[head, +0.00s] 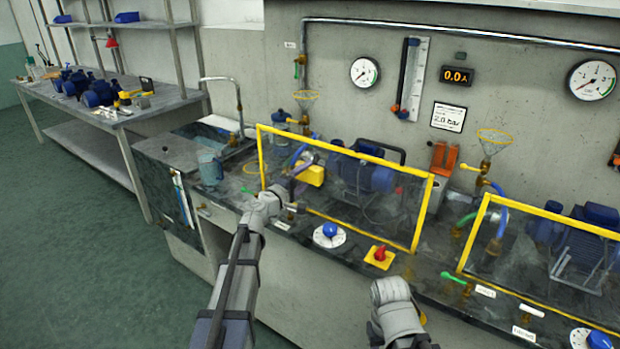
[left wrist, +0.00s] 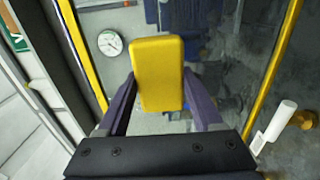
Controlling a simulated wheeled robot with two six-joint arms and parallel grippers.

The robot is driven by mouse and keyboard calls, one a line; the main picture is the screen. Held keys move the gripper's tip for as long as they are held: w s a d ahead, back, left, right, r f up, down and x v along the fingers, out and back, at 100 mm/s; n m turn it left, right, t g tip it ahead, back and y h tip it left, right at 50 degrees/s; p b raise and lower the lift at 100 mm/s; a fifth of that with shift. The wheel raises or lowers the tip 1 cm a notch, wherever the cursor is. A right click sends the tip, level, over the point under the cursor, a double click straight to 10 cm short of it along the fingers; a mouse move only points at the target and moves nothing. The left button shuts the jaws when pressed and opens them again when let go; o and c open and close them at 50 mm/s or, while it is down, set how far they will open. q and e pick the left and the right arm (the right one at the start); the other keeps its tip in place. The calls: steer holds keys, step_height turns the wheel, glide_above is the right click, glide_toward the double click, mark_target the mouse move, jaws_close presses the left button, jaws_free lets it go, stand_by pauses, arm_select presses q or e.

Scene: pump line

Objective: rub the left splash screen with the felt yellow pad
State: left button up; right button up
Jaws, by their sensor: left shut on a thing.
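The left splash screen (head: 420,215) is a clear pane in a yellow frame, standing on the bench in front of a blue pump (head: 368,176). Its frame also shows in the left wrist view (left wrist: 273,72). My left gripper (head: 300,170) is at the left part of this screen, shut on the felt yellow pad (head: 312,175). In the left wrist view the pad (left wrist: 158,74) sits upright between the two fingers, facing the pane. I cannot tell whether the pad touches the pane. Part of my right arm shows at the bottom of the head view; its gripper is not visible.
A second yellow-framed screen (head: 470,235) stands to the right. A blue knob (head: 329,230) and a red knob (head: 380,254) sit on the bench front below the left screen. A blue-grey jug (head: 210,168) stands left of it. A side table (head: 150,102) holds several blue parts.

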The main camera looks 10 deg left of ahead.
arm_select(q)
steer(key=shift+s, duration=0.1)
steer(key=shift+v, duration=2.9)
steer(key=v, duration=0.3)
